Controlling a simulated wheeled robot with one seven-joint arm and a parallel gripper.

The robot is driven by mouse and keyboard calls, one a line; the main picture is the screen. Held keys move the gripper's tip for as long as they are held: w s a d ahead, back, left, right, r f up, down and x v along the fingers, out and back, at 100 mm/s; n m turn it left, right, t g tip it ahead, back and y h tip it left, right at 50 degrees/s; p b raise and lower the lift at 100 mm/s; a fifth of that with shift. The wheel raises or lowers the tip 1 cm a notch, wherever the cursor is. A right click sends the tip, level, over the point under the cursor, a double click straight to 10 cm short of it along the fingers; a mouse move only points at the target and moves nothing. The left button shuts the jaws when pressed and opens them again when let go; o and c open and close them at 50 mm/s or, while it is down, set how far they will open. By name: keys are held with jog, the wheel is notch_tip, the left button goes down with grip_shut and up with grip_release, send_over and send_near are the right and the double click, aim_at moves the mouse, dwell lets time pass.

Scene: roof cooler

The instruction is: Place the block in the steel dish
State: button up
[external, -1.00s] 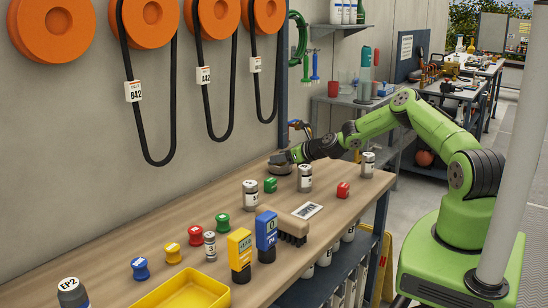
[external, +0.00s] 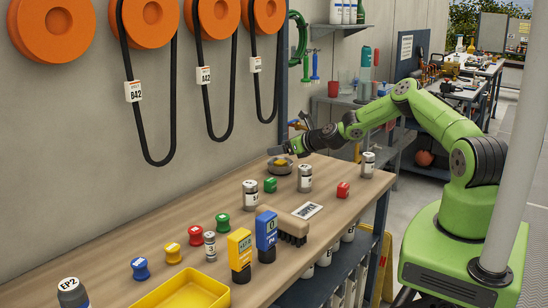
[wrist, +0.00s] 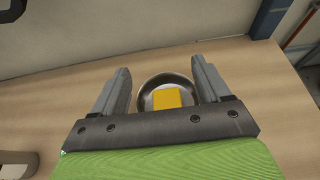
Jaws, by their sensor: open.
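The yellow block (wrist: 166,98) lies inside the round steel dish (wrist: 149,82) in the wrist view. In the external view the block (external: 281,162) shows as a small yellow patch within the dish (external: 280,171) on the far part of the workbench. My gripper (external: 276,150) is above the dish, apart from the block. In the wrist view my gripper (wrist: 161,66) is open, with its fingers at either side of the dish and nothing between them. The lower part of the dish is partly hidden by the gripper body.
A brush (external: 285,225), meters (external: 266,233), coloured spools and a yellow tray (external: 185,292) are nearer. The concrete wall (external: 60,160) borders the bench.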

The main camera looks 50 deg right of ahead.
aim_at(282, 162)
notch_tip(282, 162, up, 4)
jog(key=p, duration=0.2)
jog(key=shift+r+p, duration=0.2)
jog(key=shift+p, duration=0.2)
jog(key=shift+f, duration=0.25)
jog(key=s+a+r+n+g+y, duration=0.35)
jog(key=s+a+r+n, duration=0.25)
jog(key=a+r+n, duration=0.7)
jog(key=s+a+r+n+g+h, duration=0.2)
jog(key=s+a+r+n, duration=0.15)
jog(key=s+n, duration=0.45)
jog(key=s+r+n+g+h, duration=0.1)
jog(key=s+r+n, duration=0.2)
jog(key=s+n, duration=0.4)
jog(key=s+r+n+g, duration=0.1)
jog(key=s+r+n, duration=0.2)
jog(key=s, duration=2.3)
jog(key=n, duration=0.5)
jog(key=shift+h, duration=0.35)
